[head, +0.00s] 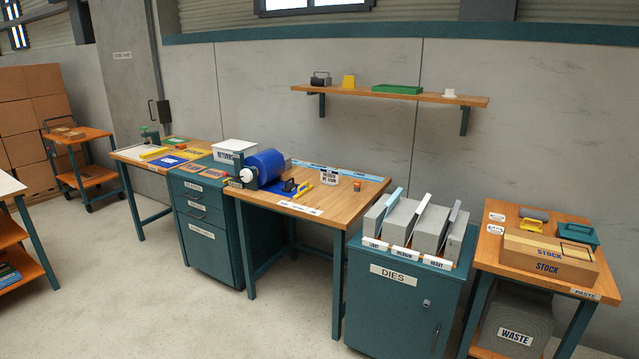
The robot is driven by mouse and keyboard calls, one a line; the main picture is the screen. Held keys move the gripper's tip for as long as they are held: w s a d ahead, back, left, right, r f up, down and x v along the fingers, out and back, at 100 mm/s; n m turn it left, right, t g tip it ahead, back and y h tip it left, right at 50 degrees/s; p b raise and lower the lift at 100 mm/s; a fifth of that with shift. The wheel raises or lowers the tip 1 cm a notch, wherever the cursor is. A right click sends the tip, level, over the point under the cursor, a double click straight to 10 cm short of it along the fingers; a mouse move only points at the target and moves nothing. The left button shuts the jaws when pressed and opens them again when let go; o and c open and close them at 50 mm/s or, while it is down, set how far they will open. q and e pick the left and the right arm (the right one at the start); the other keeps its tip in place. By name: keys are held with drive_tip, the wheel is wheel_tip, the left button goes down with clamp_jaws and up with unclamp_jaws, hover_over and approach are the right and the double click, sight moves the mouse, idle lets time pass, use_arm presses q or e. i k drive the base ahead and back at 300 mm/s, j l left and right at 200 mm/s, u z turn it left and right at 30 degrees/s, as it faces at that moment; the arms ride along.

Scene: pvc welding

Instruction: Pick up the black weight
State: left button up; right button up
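No thing in the head view is marked as the black weight. A small dark block with a handle (320,80) stands at the left end of the wall shelf and may be it. A small black item (290,186) also lies on the middle workbench, beside a blue roll; its shape is too small to tell. A dark grey rounded piece (534,214) lies on the right-hand table. Neither of my grippers shows in this view.
The wooden wall shelf (440,97) also holds a yellow piece, a green tray and a white item. Below stand the middle workbench (352,201), the dies cabinet (390,307) and the right table with a stock box (550,268). The floor (200,315) in front is clear.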

sight(290, 188)
drive_tip(key=i+j, duration=0.2)
drive_tip(key=i, duration=0.25)
drive_tip(key=i+j, duration=0.2)
drive_tip(key=i, duration=0.25)
drive_tip(key=i+j+u, duration=0.1)
drive_tip(key=i, duration=0.35)
drive_tip(key=k+j, duration=0.05)
